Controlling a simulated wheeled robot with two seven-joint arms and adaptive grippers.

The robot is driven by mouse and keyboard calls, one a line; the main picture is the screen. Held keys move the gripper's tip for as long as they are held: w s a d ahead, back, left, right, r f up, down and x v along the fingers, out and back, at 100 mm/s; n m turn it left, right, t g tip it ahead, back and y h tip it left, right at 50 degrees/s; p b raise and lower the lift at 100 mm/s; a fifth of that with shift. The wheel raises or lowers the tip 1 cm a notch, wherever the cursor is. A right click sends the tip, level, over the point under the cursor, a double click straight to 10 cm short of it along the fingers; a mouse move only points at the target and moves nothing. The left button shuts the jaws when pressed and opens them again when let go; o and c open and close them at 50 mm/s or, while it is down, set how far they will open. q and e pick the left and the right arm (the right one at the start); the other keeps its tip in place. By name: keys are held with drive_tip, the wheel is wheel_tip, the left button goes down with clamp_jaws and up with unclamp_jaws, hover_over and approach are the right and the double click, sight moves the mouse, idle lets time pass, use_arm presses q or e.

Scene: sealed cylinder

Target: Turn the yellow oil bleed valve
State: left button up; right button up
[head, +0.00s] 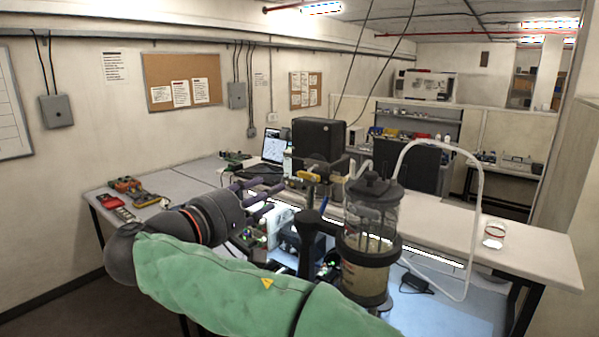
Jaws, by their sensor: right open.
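The yellow oil bleed valve (308,176) is a small yellow piece on the fittings above the bench, left of the glass cylinder. The sealed cylinder (371,222) is clear, with a dark lid and a dark ring holder, and contains a pale yellowish fill. My right gripper (266,194) is open, its dark purple fingers pointing right toward the valve. A gap shows between the fingertips and the valve, and nothing is between the fingers. My left gripper is not in view.
A clear hose (478,215) loops right of the cylinder. A black box (318,138) and a laptop (273,148) stand behind the valve. Tools (126,184) lie at the left. The right benchtop is mostly clear.

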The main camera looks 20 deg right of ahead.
sight(304, 174)
drive_tip(key=x, duration=0.3)
drive_tip(key=p+x, duration=0.1)
drive_tip(key=x, duration=0.6)
drive_tip(key=shift+w+d+r, duration=0.15)
drive_tip(key=shift+d+r, duration=0.1)
drive_tip(key=shift+d, duration=0.1)
clamp_jaws()
